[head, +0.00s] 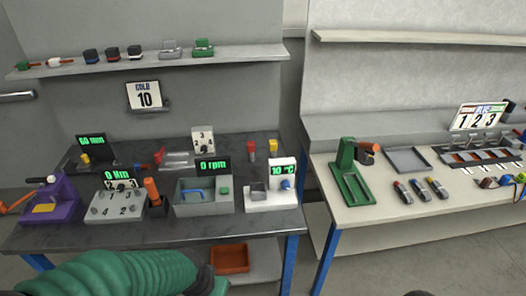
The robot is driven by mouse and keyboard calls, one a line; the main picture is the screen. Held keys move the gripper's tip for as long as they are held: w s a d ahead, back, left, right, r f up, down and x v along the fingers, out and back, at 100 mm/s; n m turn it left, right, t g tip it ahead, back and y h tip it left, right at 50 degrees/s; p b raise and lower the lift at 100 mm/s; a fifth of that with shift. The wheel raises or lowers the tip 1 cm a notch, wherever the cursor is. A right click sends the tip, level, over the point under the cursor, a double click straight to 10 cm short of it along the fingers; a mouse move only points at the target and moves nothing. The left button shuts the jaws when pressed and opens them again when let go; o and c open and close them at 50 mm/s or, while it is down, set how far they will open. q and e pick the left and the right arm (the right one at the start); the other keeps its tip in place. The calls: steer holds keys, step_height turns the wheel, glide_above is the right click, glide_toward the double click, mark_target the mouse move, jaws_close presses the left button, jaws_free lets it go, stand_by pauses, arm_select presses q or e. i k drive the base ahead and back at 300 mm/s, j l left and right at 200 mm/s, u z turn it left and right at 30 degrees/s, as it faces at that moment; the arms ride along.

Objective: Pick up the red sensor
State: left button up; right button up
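I cannot tell for sure which thing is the red sensor. One small upright red piece (251,147) stands at the back right of the dark table, beside another small upright piece (273,147). Three small dark handheld pieces lie in a row on the right table; the left one (402,192) has red on it. A small red and white piece (60,62) lies on the left wall shelf. My green ribbed left arm crosses the bottom left, apart from all of these. The fingers of both grippers are out of view.
The dark table (268,225) carries a purple press (49,202), a grey numbered block (114,204), a grey bin (204,208) and a white 10 °C unit (272,196). The right table (360,216) holds a green stand (350,180) and a grey tray (408,160). A gap separates the tables.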

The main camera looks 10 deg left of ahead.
mark_target(251, 145)
steer(key=i+j+u, duration=0.35)
steer(key=i+u, duration=0.4)
steer(key=i, duration=0.15)
steer(key=i+l+u, duration=0.1)
steer(key=i+u, duration=0.25)
steer(key=i, duration=0.1)
